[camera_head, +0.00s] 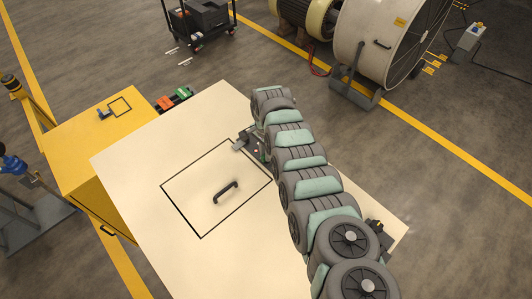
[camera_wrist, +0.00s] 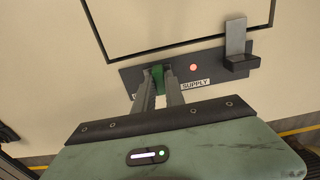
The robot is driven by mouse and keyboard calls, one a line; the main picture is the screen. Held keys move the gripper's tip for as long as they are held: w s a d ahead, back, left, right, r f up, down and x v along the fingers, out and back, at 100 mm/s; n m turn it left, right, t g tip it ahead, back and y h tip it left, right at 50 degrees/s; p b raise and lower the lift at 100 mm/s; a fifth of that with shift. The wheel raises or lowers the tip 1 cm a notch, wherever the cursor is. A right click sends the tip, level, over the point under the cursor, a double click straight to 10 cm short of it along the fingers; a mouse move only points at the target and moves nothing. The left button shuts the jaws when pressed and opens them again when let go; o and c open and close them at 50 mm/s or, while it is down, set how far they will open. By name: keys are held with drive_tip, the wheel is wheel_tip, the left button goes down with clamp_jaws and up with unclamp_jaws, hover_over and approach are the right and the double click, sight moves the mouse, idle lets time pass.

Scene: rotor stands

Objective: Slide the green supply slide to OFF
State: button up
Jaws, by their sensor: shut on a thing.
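The green supply slide (camera_wrist: 157,75) sits on a dark panel strip (camera_wrist: 215,77) marked SUPPLY in the wrist view. The two fingers of my gripper (camera_wrist: 158,88) are closed around the green slide, one on each side. A red lamp (camera_wrist: 193,67) is lit on the strip, just right of the slide. The fingers cover part of the lettering to the left, so I cannot read it.
A grey metal bracket (camera_wrist: 236,48) stands up from the strip's right end. A cream cabinet top (camera_head: 130,160) carries a black-outlined hatch with a black handle (camera_head: 226,191). A yellow cabinet (camera_head: 85,155) adjoins on the left. A large fan drum (camera_head: 375,45) stands behind.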

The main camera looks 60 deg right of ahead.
clamp_jaws()
idle(1.0)
drive_tip(key=s+p, duration=0.1)
drive_tip(key=p, duration=0.2)
drive_tip(key=shift+a+r+p, duration=0.25)
drive_tip(key=shift+r+p, duration=0.1)
drive_tip(key=shift+p, duration=0.05)
drive_tip(key=s+p, duration=0.2)
drive_tip(key=p, duration=0.1)
drive_tip(key=shift+a+p, duration=0.3)
drive_tip(key=shift+a, duration=0.05)
drive_tip(key=shift+s+f, duration=0.1)
drive_tip(key=shift+f, duration=0.2)
drive_tip(key=o, duration=0.6)
unclamp_jaws()
drive_tip(key=shift+s, duration=0.1)
